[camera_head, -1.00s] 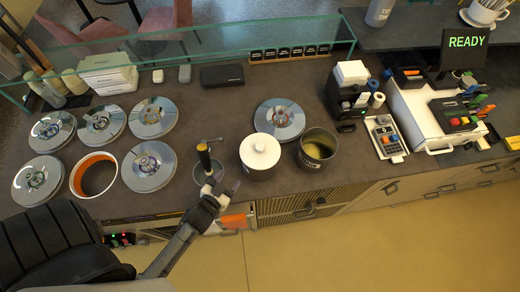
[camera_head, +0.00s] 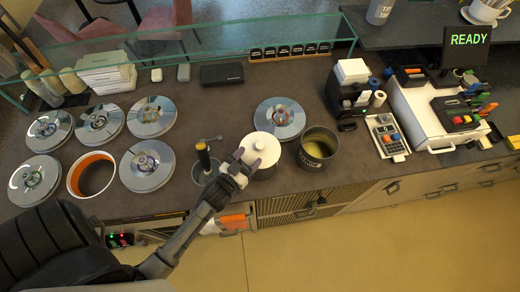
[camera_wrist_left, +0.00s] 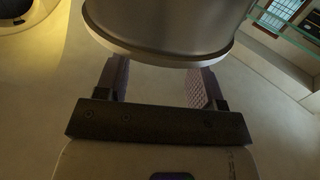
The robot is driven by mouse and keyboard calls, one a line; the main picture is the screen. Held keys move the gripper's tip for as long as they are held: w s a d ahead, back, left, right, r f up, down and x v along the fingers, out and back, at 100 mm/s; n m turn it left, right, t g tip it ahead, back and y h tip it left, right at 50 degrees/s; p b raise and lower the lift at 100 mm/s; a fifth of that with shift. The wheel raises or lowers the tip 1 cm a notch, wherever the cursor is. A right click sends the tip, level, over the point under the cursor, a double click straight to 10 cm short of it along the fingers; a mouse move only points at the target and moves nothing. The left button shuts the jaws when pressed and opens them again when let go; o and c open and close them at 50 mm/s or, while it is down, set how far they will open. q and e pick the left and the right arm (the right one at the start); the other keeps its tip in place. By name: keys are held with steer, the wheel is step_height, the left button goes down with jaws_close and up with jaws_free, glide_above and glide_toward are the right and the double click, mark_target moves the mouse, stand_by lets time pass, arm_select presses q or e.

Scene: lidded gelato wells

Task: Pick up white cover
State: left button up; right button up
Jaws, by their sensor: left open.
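My left gripper (camera_head: 242,160) is at the lid's left front edge in the head view, open and empty. In the left wrist view the open fingers (camera_wrist_left: 158,82) stand apart at the front of a grey cylindrical body (camera_wrist_left: 180,25) with a pale rim along its lower edge. I cannot tell whether the fingers touch it. My right gripper is not in view.
An open pot with yellow contents (camera_head: 318,146) stands close on the right, and a metal lid (camera_head: 279,118) lies behind. Several silver lids and an orange-lined open well (camera_head: 92,177) are at left.

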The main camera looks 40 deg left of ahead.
mark_target(257, 149)
arm_select(q)
steer(key=shift+w+a+r+b, duration=0.1)
steer(key=shift+w+b, duration=0.25)
steer(key=shift+w, duration=1)
steer(key=shift+w+a+b, duration=0.1)
steer(key=shift+w+b, duration=0.2)
steer(key=shift+w, duration=1.05)
jaws_close()
